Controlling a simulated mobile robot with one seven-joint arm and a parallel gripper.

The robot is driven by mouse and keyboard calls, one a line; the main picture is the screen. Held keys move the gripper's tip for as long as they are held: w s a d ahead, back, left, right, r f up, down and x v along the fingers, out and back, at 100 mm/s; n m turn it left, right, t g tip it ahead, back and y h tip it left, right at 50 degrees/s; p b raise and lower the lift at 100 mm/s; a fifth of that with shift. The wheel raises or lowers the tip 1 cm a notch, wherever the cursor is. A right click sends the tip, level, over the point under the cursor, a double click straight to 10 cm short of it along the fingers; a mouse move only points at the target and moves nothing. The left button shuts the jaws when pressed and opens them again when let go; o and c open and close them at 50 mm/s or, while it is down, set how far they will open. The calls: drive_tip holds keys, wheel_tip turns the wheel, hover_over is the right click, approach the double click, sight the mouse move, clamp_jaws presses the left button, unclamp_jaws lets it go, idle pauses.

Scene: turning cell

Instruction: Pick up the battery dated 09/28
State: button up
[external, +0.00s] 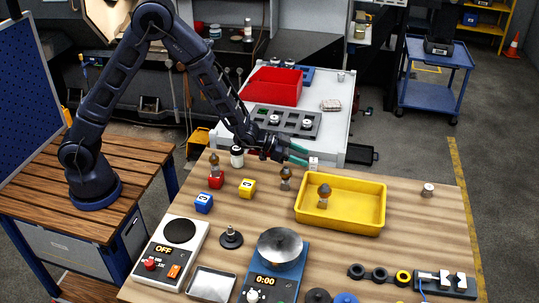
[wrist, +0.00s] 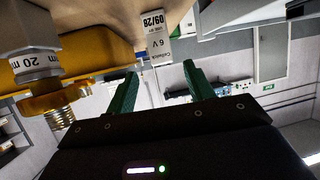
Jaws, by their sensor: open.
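The battery is a small white block on the wooden table, behind the back left corner of the yellow tray, in the external view (external: 313,163). In the wrist view the battery (wrist: 160,42) shows upside down, with "6 V" and "09/28" readable on its label. My gripper (external: 298,156) is close beside the battery at the table's back edge. In the wrist view my gripper (wrist: 160,76) has its green fingers apart with nothing between them. The battery is just beyond the fingertips, in line with the gap, and appears apart from them.
The yellow tray (external: 374,224) holds a grey and brown part. A similar part (external: 286,178) stands left of it. In the wrist view a part marked "20 mm" (wrist: 37,65) is close on the left.

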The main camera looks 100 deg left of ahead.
sight(312, 159)
drive_tip(key=shift+a+x, duration=0.2)
drive_tip(key=shift+x, duration=2.5)
drive_tip(key=shift+s, duration=0.1)
drive_tip(key=c, duration=1.1)
